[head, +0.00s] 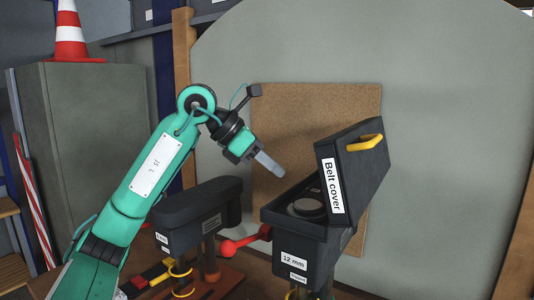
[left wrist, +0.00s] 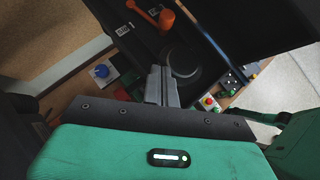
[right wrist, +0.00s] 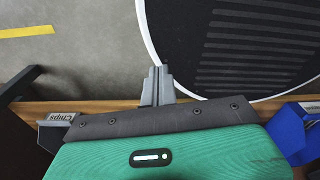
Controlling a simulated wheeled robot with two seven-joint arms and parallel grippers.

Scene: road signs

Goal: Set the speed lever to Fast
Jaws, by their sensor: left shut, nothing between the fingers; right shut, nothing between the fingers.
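A red lever (head: 245,241) with a round knob sticks out to the left from the dark machine box (head: 293,250), whose open belt cover (head: 352,170) leans upright. In the left wrist view an orange-red lever (left wrist: 150,14) shows near the top; no Fast mark is readable. My left gripper (head: 272,165) is shut and empty, above and behind the red lever, pointing down to the right towards the open box. Its shut fingers (left wrist: 163,85) show in front of the round pulley. My right gripper (right wrist: 157,84) is shut and empty, away from the machine.
Another dark machine part (head: 200,215) stands left of the lever. The belt cover has a yellow handle (head: 364,143). A cork board (head: 320,105) is behind. In the right wrist view, a black ribbed disc (right wrist: 250,45) and a bin labelled Chips (right wrist: 60,120) lie near a wooden edge.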

